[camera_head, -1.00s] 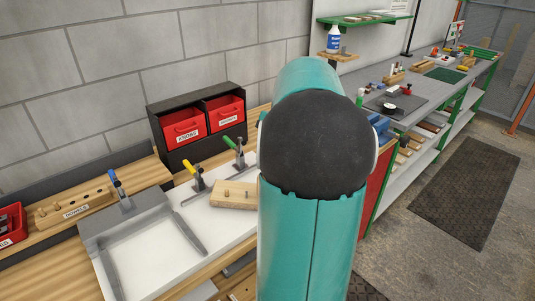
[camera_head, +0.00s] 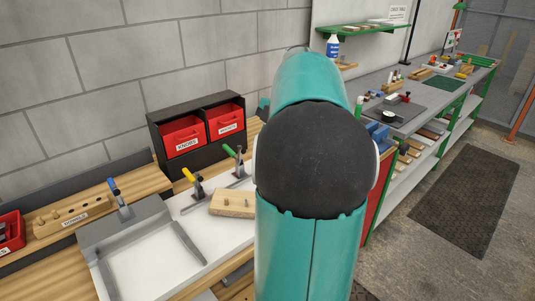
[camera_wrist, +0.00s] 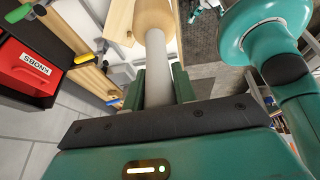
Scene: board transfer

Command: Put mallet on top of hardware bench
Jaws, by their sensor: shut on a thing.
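My gripper (camera_wrist: 158,88) is shut on a mallet in the wrist view. The mallet has a pale grey shaft (camera_wrist: 155,60) and a tan, wood-coloured end (camera_wrist: 153,12) that runs out of the top of the picture. My gripper and the mallet are not clear in the head view, where my teal arm fills the middle. A wooden bench (camera_head: 55,265) with small-hardware bins stands at the left. A grey-topped bench (camera_head: 440,88) with green legs runs back at the right. No label shows which is the hardware bench.
Tools crowd the grey bench. A dark mat (camera_head: 465,200) lies on the floor.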

